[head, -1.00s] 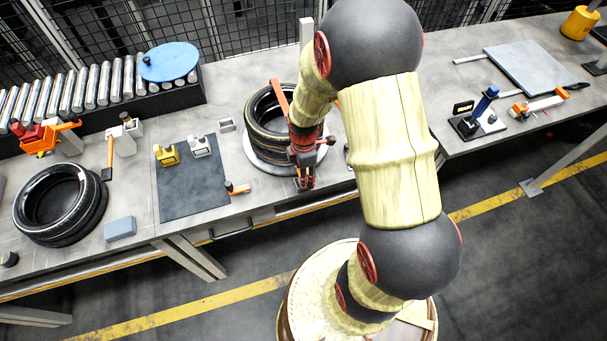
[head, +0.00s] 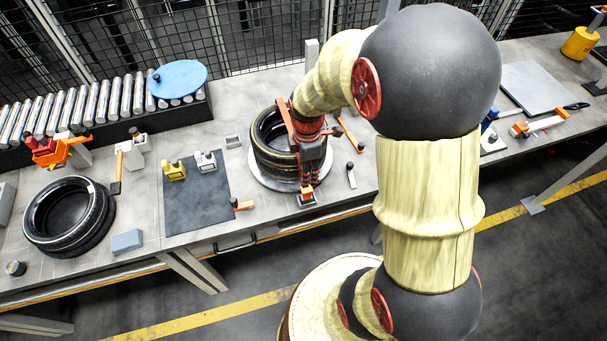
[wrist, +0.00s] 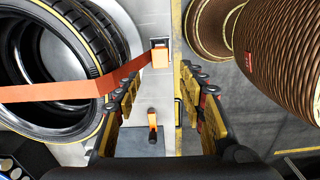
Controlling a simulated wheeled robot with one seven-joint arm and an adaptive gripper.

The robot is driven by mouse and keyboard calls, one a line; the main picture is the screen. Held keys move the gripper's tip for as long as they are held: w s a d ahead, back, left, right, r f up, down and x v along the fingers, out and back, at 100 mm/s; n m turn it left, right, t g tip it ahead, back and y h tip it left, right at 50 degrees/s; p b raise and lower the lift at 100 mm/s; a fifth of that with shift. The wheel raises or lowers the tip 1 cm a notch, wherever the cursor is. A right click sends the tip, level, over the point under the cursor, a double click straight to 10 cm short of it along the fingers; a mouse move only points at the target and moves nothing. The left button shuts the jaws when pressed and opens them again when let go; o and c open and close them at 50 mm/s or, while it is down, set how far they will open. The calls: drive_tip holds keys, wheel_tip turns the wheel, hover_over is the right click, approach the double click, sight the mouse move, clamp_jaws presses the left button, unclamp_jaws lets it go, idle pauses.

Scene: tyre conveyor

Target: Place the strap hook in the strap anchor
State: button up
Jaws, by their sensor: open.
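An orange strap (wrist: 60,92) runs across the stacked tyres (head: 268,150) and down to an orange strap hook (wrist: 160,58) in the wrist view. The hook sits at the small grey strap anchor (wrist: 158,42) near the table's front edge, apparently in its opening; how deep it sits I cannot tell. In the head view the hook (head: 307,197) shows just below my fingertips. My gripper (head: 311,180) is open, in front of the tyres. In the wrist view its fingers (wrist: 163,92) are spread wide, with nothing held between them.
The tyres stand on a white round plate (head: 262,181). To the left are a dark mat (head: 205,215) with yellow and grey blocks, an orange-handled tool (head: 241,205) and another tyre (head: 68,218). An orange-handled tool (head: 349,130) and a small dark-topped tool (head: 351,174) lie right of the plate.

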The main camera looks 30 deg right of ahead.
drive_tip(key=s+a+r+m+t, duration=0.1)
drive_tip(key=s+a+r+m, duration=0.3)
drive_tip(key=r, duration=0.4)
drive_tip(key=s+a+r+m+t, duration=0.2)
drive_tip(key=s+a+r+m, duration=0.2)
drive_tip(key=r, duration=0.4)
drive_tip(key=s+a+r+m+t, duration=0.2)
drive_tip(key=s+a+r+m, duration=0.1)
drive_tip(key=r+m, duration=0.3)
drive_tip(key=shift+s+a+r, duration=0.4)
drive_tip(key=shift+s+r, duration=0.25)
drive_tip(key=shift+r, duration=0.3)
drive_tip(key=shift+f, duration=0.1)
wheel_tip(320, 180, down, 2)
drive_tip(key=shift+f+b, duration=0.1)
drive_tip(key=shift+b, duration=1.15)
drive_tip(key=shift+c, duration=0.5)
